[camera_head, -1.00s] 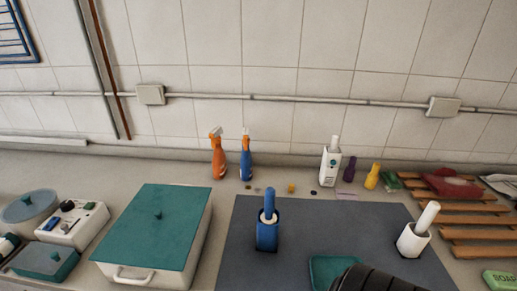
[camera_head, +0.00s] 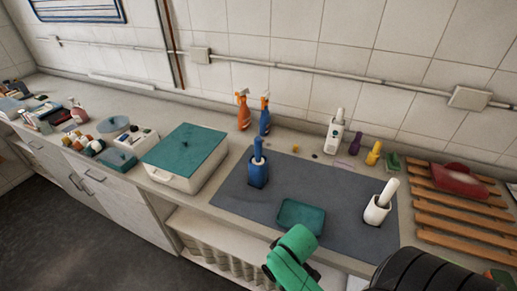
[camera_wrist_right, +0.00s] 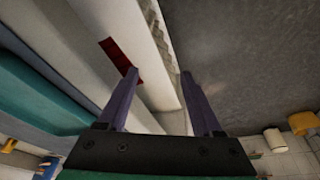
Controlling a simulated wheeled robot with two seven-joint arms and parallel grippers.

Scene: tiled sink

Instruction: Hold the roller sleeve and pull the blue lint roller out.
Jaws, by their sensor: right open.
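The blue lint roller (camera_head: 258,148) stands upright in its blue sleeve (camera_head: 258,174) on the left part of the dark grey mat, in the head view. Its handle sticks out of the top. Nothing touches it. My right arm comes in at the lower right of the head view, but its fingers do not show there. In the right wrist view my right gripper (camera_wrist_right: 158,76) is open, with nothing between its fingers, away from the sleeve. My left gripper is not in view.
A white roller in a white holder (camera_head: 377,209) and a teal tray (camera_head: 301,216) share the grey mat (camera_head: 322,182). A teal-lidded box (camera_head: 172,178) stands left, spray bottles (camera_head: 244,110) behind, a wooden rack (camera_head: 458,214) right. The mat around the sleeve is mostly clear.

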